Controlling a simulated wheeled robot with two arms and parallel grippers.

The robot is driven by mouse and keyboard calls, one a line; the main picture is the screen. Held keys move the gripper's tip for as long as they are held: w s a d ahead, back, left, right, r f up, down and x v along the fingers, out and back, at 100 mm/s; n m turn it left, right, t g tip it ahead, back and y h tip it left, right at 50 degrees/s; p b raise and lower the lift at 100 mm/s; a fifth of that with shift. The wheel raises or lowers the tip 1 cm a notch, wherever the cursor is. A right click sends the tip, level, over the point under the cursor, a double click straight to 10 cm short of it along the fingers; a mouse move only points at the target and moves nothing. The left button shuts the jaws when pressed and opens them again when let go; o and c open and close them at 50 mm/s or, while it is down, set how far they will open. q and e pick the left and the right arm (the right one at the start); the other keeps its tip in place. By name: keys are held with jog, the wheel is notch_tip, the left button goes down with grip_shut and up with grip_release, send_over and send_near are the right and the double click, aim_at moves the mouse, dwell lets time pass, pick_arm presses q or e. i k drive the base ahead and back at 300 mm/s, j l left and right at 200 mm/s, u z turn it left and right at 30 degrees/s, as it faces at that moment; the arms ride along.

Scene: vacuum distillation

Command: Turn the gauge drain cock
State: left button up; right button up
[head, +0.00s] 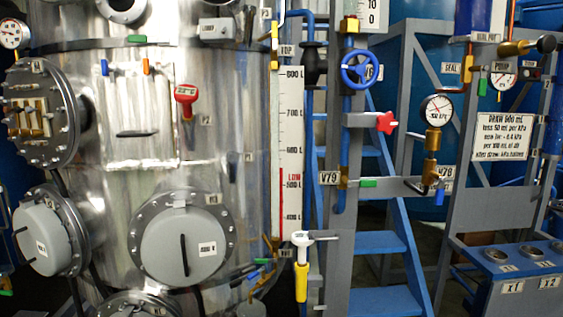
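The tall white level gauge (291,130) stands upright along the right side of the steel vessel, with litre marks and a red LOW band near its lower part. Just below its foot is a white cock-like fitting (302,238) with a yellow handle (301,283) hanging straight down. It looks like the gauge drain cock, but I can read no label on it. Neither of my grippers shows in the head view, and nothing is touching the yellow handle.
The steel vessel (215,150) fills the left, with a round hatch (183,245). Small blue and green levers (262,262) sit left of the yellow handle. A grey post (343,250) stands to its right, with a blue handwheel (360,69), red knob (387,123) and dial gauge (437,109). Blue steps (382,242) are behind.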

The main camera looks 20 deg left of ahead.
aim_at(251, 276)
jog(key=i+j+z, duration=0.15)
jog(key=i+j, duration=0.6)
